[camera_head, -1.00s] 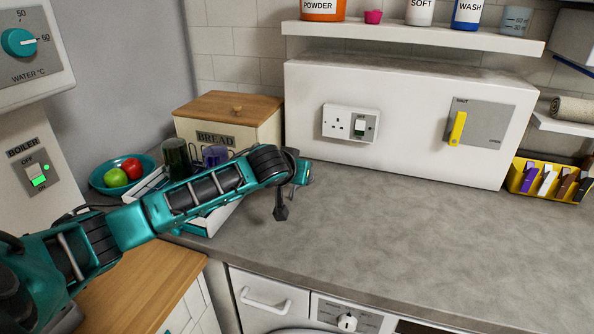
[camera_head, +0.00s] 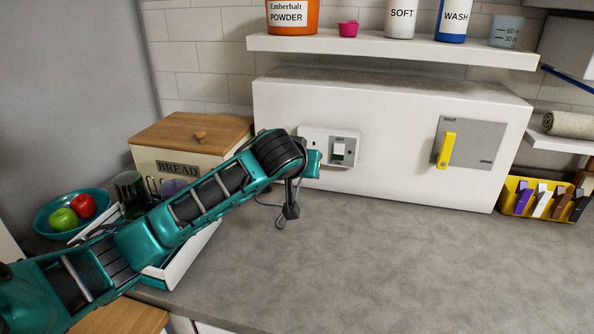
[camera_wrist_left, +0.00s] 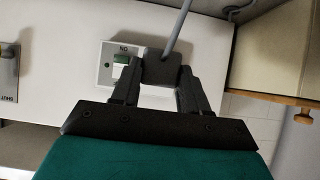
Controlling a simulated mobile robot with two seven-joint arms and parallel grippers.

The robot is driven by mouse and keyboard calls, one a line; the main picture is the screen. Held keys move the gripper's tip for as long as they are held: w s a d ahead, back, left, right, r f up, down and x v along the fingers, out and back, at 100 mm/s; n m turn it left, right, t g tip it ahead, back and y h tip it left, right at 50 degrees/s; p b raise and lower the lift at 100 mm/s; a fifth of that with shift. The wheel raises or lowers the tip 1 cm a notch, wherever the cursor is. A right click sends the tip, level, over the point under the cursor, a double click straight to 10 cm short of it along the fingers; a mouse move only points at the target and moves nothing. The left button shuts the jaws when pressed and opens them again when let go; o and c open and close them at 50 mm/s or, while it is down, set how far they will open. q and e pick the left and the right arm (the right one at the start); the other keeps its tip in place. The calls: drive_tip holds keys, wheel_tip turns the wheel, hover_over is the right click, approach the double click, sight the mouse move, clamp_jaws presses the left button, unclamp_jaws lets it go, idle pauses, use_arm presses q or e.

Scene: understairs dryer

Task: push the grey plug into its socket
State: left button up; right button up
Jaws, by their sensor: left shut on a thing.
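The grey plug (camera_wrist_left: 160,68) shows in the left wrist view between the two dark fingers of my left gripper (camera_wrist_left: 161,82). The gripper is shut on it, and a grey cord (camera_wrist_left: 179,30) runs from the plug. The white socket plate (camera_head: 346,148) is on the front of the white box; its switch half with a green mark also shows in the left wrist view (camera_wrist_left: 107,75). The plug is in front of the plate and hides its socket half. I cannot tell whether plug and plate touch. My right gripper is not in view.
The white box (camera_head: 400,105) stands at the back of the grey worktop (camera_head: 400,260) and carries a yellow lever (camera_head: 446,150). A bread bin (camera_head: 185,140), a fruit bowl (camera_head: 45,219) and a rack are at the left. The worktop's middle is clear.

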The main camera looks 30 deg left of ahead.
use_arm(q)
drive_tip(key=shift+w+a+r, duration=0.1)
drive_tip(key=shift+w+a, duration=0.1)
drive_tip(key=shift+w, duration=0.65)
drive_tip(key=shift+w+a+f, duration=0.1)
drive_tip(key=shift+w+a, duration=0.15)
drive_tip(key=shift+w, duration=0.65)
drive_tip(key=shift+w+a+r, duration=0.1)
drive_tip(key=shift+w+a, duration=0.1)
drive_tip(key=shift+w, duration=0.65)
drive_tip(key=shift+w+a, duration=0.15)
drive_tip(key=shift+w, duration=0.45)
drive_tip(key=shift+w+a, duration=0.15)
drive_tip(key=shift+w, duration=0.4)
idle(1.2)
drive_tip(key=o, duration=1.1)
drive_tip(key=shift+o, duration=0.2)
drive_tip(key=shift+s, duration=0.1)
drive_tip(key=v, duration=1.2)
drive_tip(key=shift+s, duration=0.3)
drive_tip(key=shift+d+r, duration=0.1)
